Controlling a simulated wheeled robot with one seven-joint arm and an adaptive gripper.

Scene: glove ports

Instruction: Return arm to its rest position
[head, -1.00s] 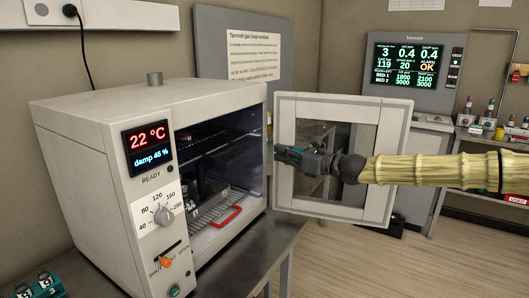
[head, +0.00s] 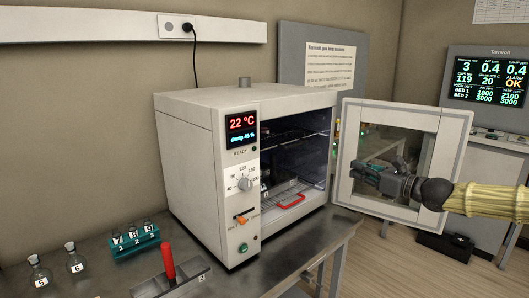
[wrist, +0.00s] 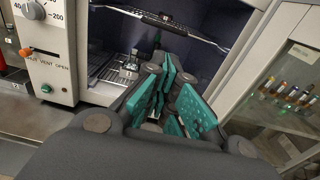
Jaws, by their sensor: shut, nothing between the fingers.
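My gripper (head: 364,172) is at the right in the head view, in front of the open oven door's (head: 402,152) glass pane. It is empty, and its teal-padded fingers are shut; they also show in the wrist view (wrist: 170,98). My arm, in a ribbed pale yellow sleeve, reaches in from the right edge. The white oven (head: 190,155) stands open on the bench, its display reading 22 °C. Inside are wire shelves and a red handle (head: 290,201) near the front. The wrist view looks into the oven chamber past the fingers.
The metal bench (head: 110,272) holds flasks (head: 74,258), a teal rack (head: 135,242) of small bottles, and a red-handled tool (head: 168,262). A grey gas panel (head: 490,78) stands at the right. A black box (head: 444,246) lies on the floor below the door.

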